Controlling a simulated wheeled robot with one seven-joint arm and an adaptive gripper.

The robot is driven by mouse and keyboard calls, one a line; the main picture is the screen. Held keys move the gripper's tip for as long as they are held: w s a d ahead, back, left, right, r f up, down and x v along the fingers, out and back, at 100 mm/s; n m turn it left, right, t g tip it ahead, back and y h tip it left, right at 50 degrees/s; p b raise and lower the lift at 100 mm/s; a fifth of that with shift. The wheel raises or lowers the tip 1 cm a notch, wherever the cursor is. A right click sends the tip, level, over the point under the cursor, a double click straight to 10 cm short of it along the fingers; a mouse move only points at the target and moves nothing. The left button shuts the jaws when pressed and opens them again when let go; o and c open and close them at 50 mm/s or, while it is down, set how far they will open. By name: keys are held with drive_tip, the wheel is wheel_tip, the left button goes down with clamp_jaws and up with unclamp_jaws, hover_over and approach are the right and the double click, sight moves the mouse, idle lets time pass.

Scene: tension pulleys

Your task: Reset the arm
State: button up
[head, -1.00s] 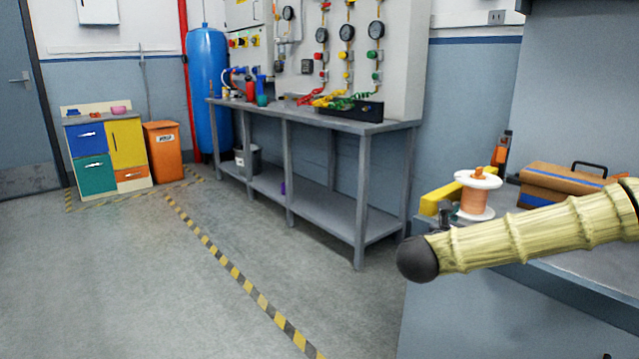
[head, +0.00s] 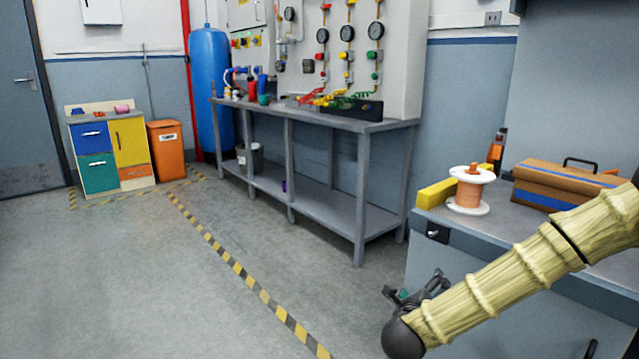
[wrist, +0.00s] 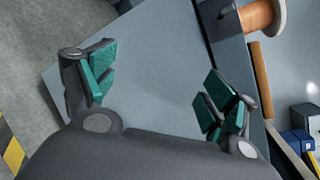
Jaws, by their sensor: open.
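My arm (head: 500,290), pale and ribbed, comes in from the right edge of the head view and slopes down to the left. My gripper (head: 420,290) is partly hidden behind the dark joint at the arm's low end. It hangs in front of the grey bench's side panel, below the bench top. In the wrist view my gripper (wrist: 155,90) has its two green-padded fingers wide apart, with nothing between them but the grey bench panel behind.
The grey bench (head: 445,222) at right carries a copper wire spool (head: 468,192), a yellow block (head: 436,193) and a brown and blue toolbox (head: 560,183). A metal table (head: 340,128) with gauges above stands at the back.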

drive_tip(key=s+a+f+n+g+y, duration=0.35)
drive_tip(key=s+f+n, duration=0.55)
drive_tip(key=f, duration=0.5)
drive_tip(key=s+a+f+n+g+y, duration=0.2)
drive_tip(key=s+a+f+n+y, duration=0.25)
drive_tip(key=s+f+n, duration=0.7)
drive_tip(key=s+d+f+n+g, duration=0.2)
drive_tip(key=s+f+n+g, duration=0.15)
drive_tip(key=s, duration=0.45)
drive_tip(key=s+d+f+n+g+p, duration=0.15)
drive_tip(key=s+f+n, duration=0.25)
drive_tip(key=s, duration=0.5)
drive_tip(key=s+d+f+n+g+b, duration=0.1)
drive_tip(key=s+f+n+g, duration=0.3)
drive_tip(key=s, duration=0.4)
wheel_tip(320, 180, up, 36)
drive_tip(key=p, duration=3.6)
drive_tip(key=shift+f+h, duration=0.25)
drive_tip(key=shift+h, duration=0.05)
drive_tip(key=shift+s+d+t, duration=0.1)
drive_tip(key=shift+t, duration=0.15)
